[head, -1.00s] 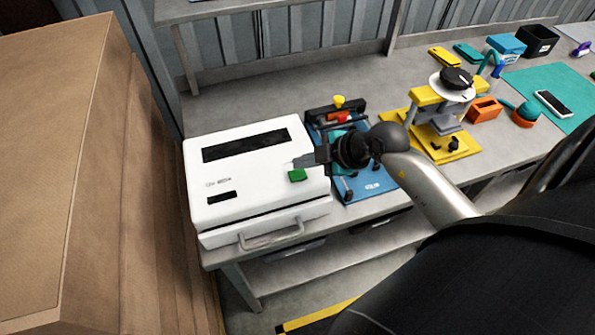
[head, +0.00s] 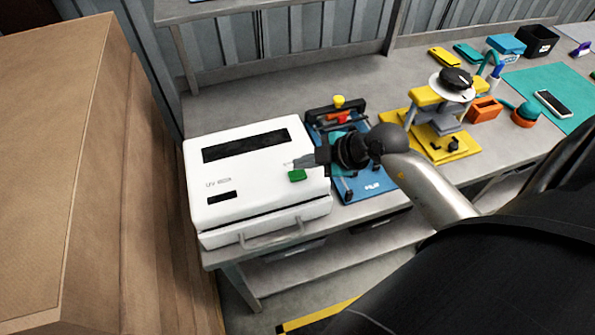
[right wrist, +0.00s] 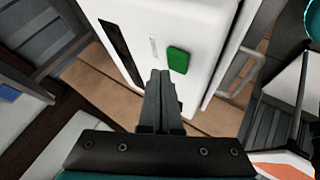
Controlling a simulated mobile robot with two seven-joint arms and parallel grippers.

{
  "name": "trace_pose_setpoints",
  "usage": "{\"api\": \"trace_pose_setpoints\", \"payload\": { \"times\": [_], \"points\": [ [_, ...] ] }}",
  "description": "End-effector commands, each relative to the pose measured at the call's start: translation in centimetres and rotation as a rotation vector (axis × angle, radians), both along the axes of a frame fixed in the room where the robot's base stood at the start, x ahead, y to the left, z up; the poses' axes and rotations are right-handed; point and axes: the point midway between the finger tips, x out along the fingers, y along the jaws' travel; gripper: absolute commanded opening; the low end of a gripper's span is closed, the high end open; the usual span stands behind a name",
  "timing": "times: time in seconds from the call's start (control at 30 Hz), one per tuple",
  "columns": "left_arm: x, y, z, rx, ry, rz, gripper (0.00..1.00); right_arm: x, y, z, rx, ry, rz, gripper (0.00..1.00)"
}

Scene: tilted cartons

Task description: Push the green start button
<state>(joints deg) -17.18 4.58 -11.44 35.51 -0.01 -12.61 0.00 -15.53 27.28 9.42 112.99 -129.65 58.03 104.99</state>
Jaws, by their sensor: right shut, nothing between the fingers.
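The green start button (head: 297,175) is on the top face of a white box-shaped machine (head: 228,182), near its right side. It also shows in the right wrist view (right wrist: 178,60), just beyond and to the right of my fingertips. My right gripper (head: 293,163) is shut and empty, its fingertips beside the button over the white top. In the right wrist view the closed fingers (right wrist: 160,78) point at the machine's face; I cannot tell whether they touch it. My left gripper is not in view.
A blue fixture (head: 362,186) stands close to the machine's right side, under my right arm. A yellow press (head: 430,130) is farther right. Tall cardboard cartons (head: 60,150) stand at the left. The grey bench behind the machine (head: 245,100) is clear.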

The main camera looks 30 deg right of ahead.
Motion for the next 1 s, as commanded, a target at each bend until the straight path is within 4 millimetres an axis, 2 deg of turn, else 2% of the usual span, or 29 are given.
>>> {"api": "trace_pose_setpoints", "payload": {
  "times": [1.0],
  "points": [
    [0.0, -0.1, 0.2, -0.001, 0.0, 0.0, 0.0, 0.0, 0.0, -1.2, 0.0, 0.0, 0.0, 0.0]
  ]
}}
